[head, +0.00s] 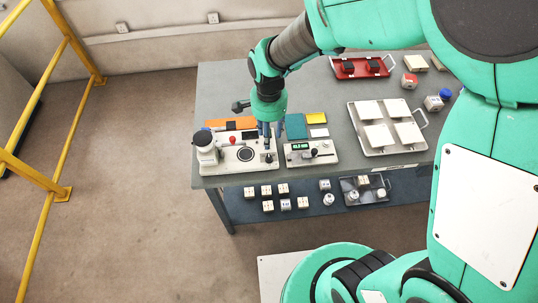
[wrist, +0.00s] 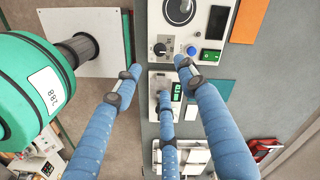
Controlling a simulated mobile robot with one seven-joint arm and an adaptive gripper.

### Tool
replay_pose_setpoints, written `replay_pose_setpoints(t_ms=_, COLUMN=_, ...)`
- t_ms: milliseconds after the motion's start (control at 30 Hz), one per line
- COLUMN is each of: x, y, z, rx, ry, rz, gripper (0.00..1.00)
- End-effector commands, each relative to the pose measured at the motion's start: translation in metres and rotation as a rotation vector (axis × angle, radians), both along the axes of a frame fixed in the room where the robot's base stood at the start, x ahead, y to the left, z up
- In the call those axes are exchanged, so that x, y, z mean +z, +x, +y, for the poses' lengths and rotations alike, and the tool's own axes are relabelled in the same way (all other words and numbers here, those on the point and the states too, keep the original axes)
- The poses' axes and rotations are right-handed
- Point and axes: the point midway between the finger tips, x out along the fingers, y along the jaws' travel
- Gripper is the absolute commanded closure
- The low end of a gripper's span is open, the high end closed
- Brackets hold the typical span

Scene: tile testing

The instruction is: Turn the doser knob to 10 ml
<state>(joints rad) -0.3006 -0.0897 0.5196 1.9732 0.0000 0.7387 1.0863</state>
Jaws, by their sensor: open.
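The doser is a white bench unit (head: 225,160) at the table's front left, with a jar on its left end and a dark round disc. Its black knob (wrist: 160,49) sits on a grey dial plate at the unit's right end; it also shows in the head view (head: 268,158). The dial marks and the knob's setting are too small to read. My gripper (wrist: 158,78) has its blue fingers spread and empty. In the head view my gripper (head: 269,143) points down over the unit's right end, near the knob. No finger visibly touches the knob.
A second white unit (head: 311,160) with a green display stands close on the right. An orange plate (head: 240,123) and a teal plate (head: 296,127) lie behind.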

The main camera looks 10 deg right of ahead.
Motion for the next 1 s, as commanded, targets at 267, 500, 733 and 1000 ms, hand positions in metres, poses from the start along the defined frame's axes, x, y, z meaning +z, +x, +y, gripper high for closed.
replay_pose_setpoints(t_ms=267, x=-0.031, y=-0.001, z=0.000, rx=0.000, ry=-0.001, rz=0.002, gripper=0.59)
replay_pose_setpoints(t_ms=500, x=-0.070, y=-0.001, z=0.000, rx=0.000, ry=-0.001, rz=0.004, gripper=0.59)
replay_pose_setpoints(t_ms=733, x=-0.105, y=-0.001, z=0.000, rx=0.000, ry=-0.001, rz=0.003, gripper=0.59)
replay_pose_setpoints(t_ms=1000, x=-0.128, y=0.000, z=0.000, rx=0.000, ry=-0.001, rz=0.001, gripper=0.59)
